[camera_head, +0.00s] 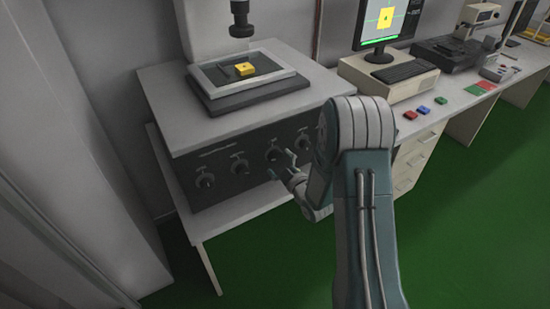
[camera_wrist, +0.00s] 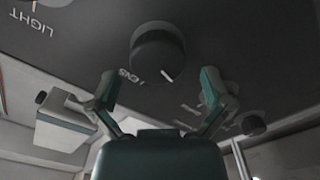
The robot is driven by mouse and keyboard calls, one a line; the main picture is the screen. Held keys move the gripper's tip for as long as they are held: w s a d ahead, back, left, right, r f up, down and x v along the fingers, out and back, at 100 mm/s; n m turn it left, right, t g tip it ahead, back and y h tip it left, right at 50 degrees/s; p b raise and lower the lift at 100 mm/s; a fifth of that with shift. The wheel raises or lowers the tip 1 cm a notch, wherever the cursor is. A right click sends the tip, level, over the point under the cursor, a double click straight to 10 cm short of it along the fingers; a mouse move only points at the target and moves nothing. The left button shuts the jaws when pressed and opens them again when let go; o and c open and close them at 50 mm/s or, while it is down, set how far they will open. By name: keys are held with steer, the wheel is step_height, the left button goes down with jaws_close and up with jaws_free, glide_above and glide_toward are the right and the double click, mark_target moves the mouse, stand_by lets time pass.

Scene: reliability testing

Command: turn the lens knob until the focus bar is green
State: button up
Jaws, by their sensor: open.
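The lens knob (camera_wrist: 157,52) is a dark round knob with a white pointer mark, beside an upside-down LENS label in the wrist view. My gripper (camera_wrist: 159,76) is open, with its two fingers spread on either side below the knob and apart from it. In the head view my gripper (camera_head: 281,166) is close to the front panel (camera_head: 236,187) of the microscope bench, by its right-hand knobs. The monitor (camera_head: 386,19) shows a yellow square with crosshairs. A bright green bar (camera_head: 380,41) runs along the bottom of its screen.
Other knobs, including a left one (camera_head: 204,180), line the panel. A yellow block (camera_head: 244,69) lies on the stage under the objective (camera_head: 241,20). The green floor is clear.

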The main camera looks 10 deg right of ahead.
steer(key=shift+x, duration=1.05)
steer(key=shift+d, duration=0.1)
steer(key=c, duration=1.1)
steer(key=shift+m, duration=0.5)
steer(key=o, duration=1.1)
